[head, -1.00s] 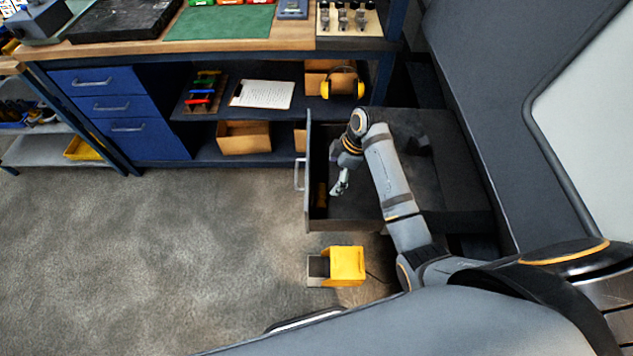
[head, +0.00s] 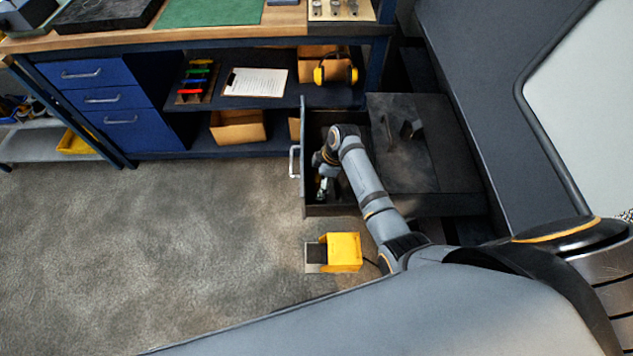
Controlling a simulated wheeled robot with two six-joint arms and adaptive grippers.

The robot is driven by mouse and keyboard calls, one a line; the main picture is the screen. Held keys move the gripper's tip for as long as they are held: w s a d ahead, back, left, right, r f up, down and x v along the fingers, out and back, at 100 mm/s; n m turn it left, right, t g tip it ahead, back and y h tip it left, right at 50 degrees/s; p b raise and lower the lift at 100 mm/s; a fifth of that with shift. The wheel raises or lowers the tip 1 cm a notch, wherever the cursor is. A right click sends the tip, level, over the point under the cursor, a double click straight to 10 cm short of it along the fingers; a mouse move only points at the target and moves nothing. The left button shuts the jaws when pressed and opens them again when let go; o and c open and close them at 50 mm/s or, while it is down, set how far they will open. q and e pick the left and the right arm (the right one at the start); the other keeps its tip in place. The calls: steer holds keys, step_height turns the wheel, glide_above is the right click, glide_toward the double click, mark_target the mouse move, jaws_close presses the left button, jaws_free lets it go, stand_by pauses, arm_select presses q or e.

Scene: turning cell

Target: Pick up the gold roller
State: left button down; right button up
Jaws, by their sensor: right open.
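My right gripper (head: 322,192) is open and reaches down into the open drawer (head: 303,130), near its front left corner. The gold roller cannot be made out now. The spot by the drawer's front panel where a small gold piece showed a second ago is covered by my right gripper and wrist. I cannot tell whether the fingers touch anything. My left gripper is not in view.
The drawer's front panel, with its handle (head: 293,161), and its side walls enclose my right gripper. A yellow foot pedal (head: 344,252) stands on the floor below. A blue workbench (head: 215,151) is behind. Open floor lies to the left.

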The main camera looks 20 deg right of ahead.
steer(key=shift+r, duration=0.15)
steer(key=c, duration=1.1)
